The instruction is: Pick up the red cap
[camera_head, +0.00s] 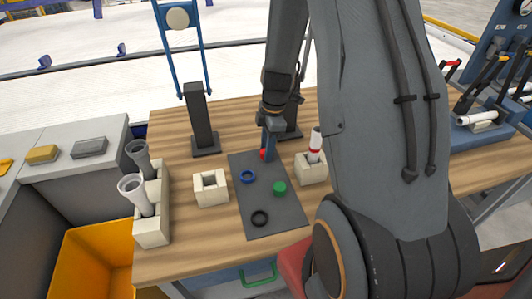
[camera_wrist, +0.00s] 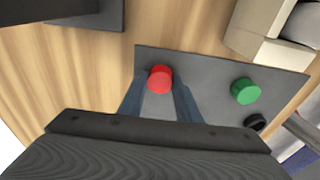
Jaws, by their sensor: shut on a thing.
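The red cap (camera_head: 263,155) shows beside the tip of my gripper (camera_head: 268,150) at the far end of the dark grey mat (camera_head: 238,211). In the wrist view, the red cap (camera_wrist: 159,79) sits between the ends of the two blue-grey fingers of my gripper (camera_wrist: 158,92), which are shut on it. The gripper points down. Part of the cap is hidden by the fingers in the camera_head view. I cannot tell whether the cap touches the mat or is just above it.
A blue ring (camera_head: 247,176), a green cap (camera_head: 279,188) and a black ring (camera_head: 260,218) lie on the mat. An empty white block (camera_head: 211,188) stands left of it. A white block (camera_head: 311,169) holding a red-banded white pipe stands right. A dark post (camera_head: 199,121) rises behind.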

